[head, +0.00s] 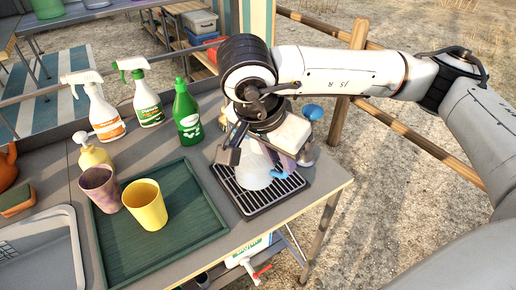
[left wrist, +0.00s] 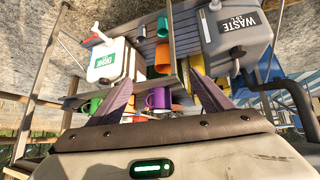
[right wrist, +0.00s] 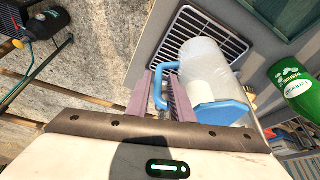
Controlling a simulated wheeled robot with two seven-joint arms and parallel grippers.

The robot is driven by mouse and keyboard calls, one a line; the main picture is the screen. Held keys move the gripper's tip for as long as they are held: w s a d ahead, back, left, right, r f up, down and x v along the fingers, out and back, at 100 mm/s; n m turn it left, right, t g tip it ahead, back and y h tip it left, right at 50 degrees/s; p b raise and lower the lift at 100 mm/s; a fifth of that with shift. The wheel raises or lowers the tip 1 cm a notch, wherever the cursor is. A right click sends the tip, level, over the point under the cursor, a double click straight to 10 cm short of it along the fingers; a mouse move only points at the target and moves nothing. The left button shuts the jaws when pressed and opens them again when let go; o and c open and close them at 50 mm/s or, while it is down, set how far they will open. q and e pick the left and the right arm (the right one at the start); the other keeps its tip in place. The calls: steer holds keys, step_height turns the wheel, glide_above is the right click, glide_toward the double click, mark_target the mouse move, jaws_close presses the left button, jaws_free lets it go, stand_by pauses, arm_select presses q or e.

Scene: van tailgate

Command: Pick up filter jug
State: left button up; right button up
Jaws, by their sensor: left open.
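The filter jug (head: 256,170) is clear with a blue lid and blue handle. It stands upright on the black drip grate at the worktop's right end, partly hidden by my right gripper in the head view. In the right wrist view the jug (right wrist: 206,72) is close, with its blue handle between the two fingers. My right gripper (right wrist: 160,76) is closed in on that handle. My left gripper (left wrist: 160,80) is open and empty, with no jug in its view; it does not show in the head view.
A green bottle (head: 187,115) and two spray bottles stand left of the grate (head: 241,199). A green tray (head: 113,251) holds a yellow cup (head: 146,207) and a purple cup (head: 99,187).

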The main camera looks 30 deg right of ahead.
steer(key=shift+x, duration=1.75)
jaws_close()
steer(key=shift+s+f, duration=0.15)
